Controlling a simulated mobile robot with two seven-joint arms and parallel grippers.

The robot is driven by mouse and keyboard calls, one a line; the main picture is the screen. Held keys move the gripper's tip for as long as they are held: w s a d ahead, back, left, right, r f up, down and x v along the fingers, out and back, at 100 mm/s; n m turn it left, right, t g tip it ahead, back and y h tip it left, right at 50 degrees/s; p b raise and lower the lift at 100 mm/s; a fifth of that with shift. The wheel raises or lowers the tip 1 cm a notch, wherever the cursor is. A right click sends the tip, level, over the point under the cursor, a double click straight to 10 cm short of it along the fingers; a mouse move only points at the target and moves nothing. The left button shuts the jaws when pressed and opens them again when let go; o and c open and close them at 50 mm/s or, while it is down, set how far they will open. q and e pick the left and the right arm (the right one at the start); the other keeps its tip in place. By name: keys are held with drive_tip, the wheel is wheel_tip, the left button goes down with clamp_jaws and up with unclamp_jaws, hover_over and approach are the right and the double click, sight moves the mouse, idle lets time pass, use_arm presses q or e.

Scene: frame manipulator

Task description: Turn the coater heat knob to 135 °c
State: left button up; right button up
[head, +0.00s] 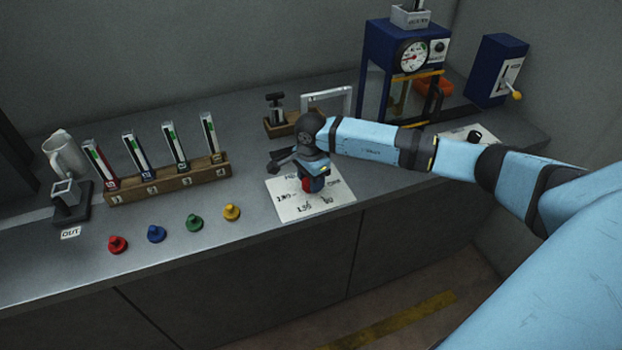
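The heat dial is a white plate (286,209) lying near the counter's front edge, with printed marks around its middle; a label reading 135 (304,208) is at its front. My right gripper (314,184) points down over the middle of this plate. A small red and dark blue piece shows at its tip, and I cannot tell whether this is the knob or part of the gripper. The fingers and the knob's pointer are too small and covered to read, so their grip is unclear. My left gripper is not in view.
Red (118,244), blue (156,233), green (194,223) and yellow (232,212) knobbed pieces stand left of the plate. Behind them is a wooden rack (170,180) with upright strips. A blue gauge frame (378,45) and a lever box (495,70) stand at the right back.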

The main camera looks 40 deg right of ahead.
drive_tip(key=shift+m, duration=1)
drive_tip(key=m+b, duration=0.1)
drive_tip(key=m, duration=0.2)
drive_tip(key=shift+s, duration=0.1)
drive_tip(key=m, duration=0.6)
drive_tip(key=shift+s+a+m, duration=0.1)
drive_tip(key=shift+m, duration=0.3)
drive_tip(key=m, duration=0.6)
drive_tip(key=shift+a+r, duration=0.1)
drive_tip(key=m+p, duration=0.1)
drive_tip(key=m, duration=0.4)
drive_tip(key=shift+a+m, duration=0.1)
drive_tip(key=shift+m, duration=0.3)
drive_tip(key=o, duration=0.9)
